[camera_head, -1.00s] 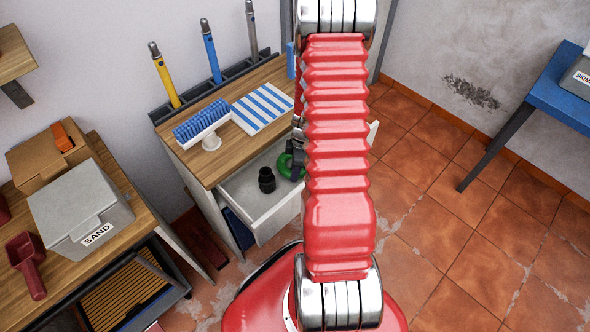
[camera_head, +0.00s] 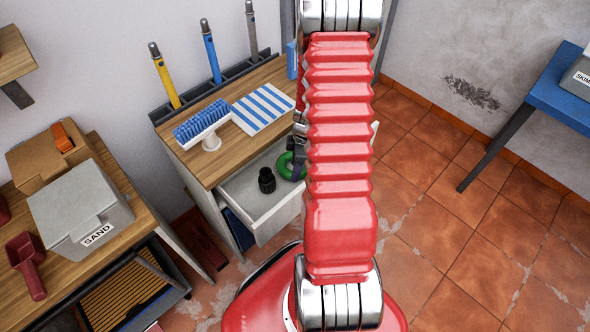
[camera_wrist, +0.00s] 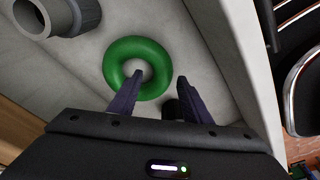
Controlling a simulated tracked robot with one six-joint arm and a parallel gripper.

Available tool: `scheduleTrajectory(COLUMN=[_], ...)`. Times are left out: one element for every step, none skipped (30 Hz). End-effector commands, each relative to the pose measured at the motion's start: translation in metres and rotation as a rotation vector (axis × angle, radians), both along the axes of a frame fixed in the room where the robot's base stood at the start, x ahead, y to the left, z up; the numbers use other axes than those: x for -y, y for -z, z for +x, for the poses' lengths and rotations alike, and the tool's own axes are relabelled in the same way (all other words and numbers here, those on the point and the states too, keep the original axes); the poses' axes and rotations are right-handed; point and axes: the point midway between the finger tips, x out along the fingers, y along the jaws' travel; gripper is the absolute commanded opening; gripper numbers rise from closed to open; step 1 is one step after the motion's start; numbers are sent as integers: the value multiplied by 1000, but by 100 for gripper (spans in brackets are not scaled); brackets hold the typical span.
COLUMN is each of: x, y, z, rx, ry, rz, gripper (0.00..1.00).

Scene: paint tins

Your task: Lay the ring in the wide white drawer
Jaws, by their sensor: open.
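The green ring (camera_wrist: 138,48) lies flat on the floor of the wide white drawer (camera_wrist: 84,62), which is pulled open. In the head view the ring (camera_head: 286,166) shows in the drawer (camera_head: 262,222), partly hidden by my arm. My gripper (camera_wrist: 160,80) is open, with its two dark fingers apart. The left fingertip overlaps the ring's near part in the wrist view, and the right one is beside it on the right. I cannot tell whether either touches the ring. In the head view my gripper is mostly hidden behind my arm.
A dark grey hollow fitting (camera_wrist: 58,14) lies in the drawer near the ring; it also shows in the head view (camera_head: 266,180). The drawer's side wall (camera_wrist: 226,50) stands close on the right. A blue brush (camera_head: 202,120) and striped cloth (camera_head: 262,108) are on the cabinet top.

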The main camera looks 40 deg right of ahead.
Motion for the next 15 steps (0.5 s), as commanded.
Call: scheduleTrajectory(x=[1, 2, 2, 3, 3, 4, 4, 4, 5, 5, 6, 6, 7, 7, 8], y=[-7, -11, -16, -20, -24, -29, -32, -36, -41, -45, -50, -55, -59, -63, -68], z=[0, -1, -1, -2, -2, -3, -3, -4, -5, -5, -5, -6, -6, -6, -7], rx=[2, 2, 2, 2, 3, 2, 2, 2, 1, 2, 2, 2, 1, 2, 2], ry=[0, 0, -1, 1, 2, 0, 0, 0, 1, 1, 0, -1, 0, 0, 1], rz=[-2, -4, -3, -2, -3, -2, -2, -2, -3, -2, -2, -2, -3, -2, -2], gripper=[44, 44, 44, 44, 44, 44, 44, 44, 44, 44, 44, 44, 44, 44, 44])
